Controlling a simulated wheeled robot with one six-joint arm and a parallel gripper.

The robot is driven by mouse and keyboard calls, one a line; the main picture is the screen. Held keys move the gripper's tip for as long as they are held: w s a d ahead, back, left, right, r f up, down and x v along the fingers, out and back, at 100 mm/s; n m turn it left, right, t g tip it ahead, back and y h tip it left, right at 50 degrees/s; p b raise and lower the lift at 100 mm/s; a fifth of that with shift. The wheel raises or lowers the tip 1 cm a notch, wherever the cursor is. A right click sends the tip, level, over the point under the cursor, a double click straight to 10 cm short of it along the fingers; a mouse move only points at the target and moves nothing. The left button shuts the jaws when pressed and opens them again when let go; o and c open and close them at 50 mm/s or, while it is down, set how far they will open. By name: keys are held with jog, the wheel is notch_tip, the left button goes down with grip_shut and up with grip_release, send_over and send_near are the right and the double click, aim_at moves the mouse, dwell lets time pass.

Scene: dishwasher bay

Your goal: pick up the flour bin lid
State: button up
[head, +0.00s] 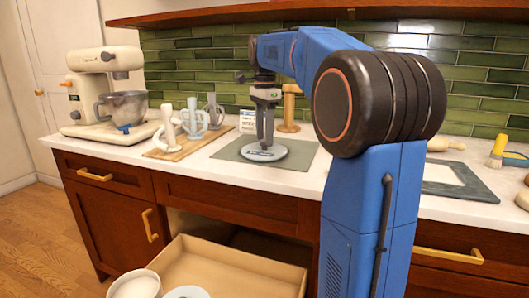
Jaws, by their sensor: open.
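A round pale grey lid with a dark blue mark (263,152) lies flat on the grey-green mat on the counter; I take it for the flour bin lid. My gripper (264,140) points straight down over it, open, with its fingertips close to the lid's top. I cannot tell whether the fingers touch the lid or straddle a handle, as they hide its middle. A white round bin with pale contents (135,287) shows at the bottom edge, partly cut off.
A stand mixer (104,92) and a wooden board (172,150) with white and grey beater-like tools stand left. The grey-green mat (228,151) has bare room around the lid. A wooden post (290,108) stands behind. An open drawer (255,268) juts out below.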

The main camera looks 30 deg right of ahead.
aim_at(264, 140)
jog(key=shift+f, duration=0.3)
jog(key=shift+c, duration=0.5)
grip_shut()
notch_tip(264, 140, up, 10)
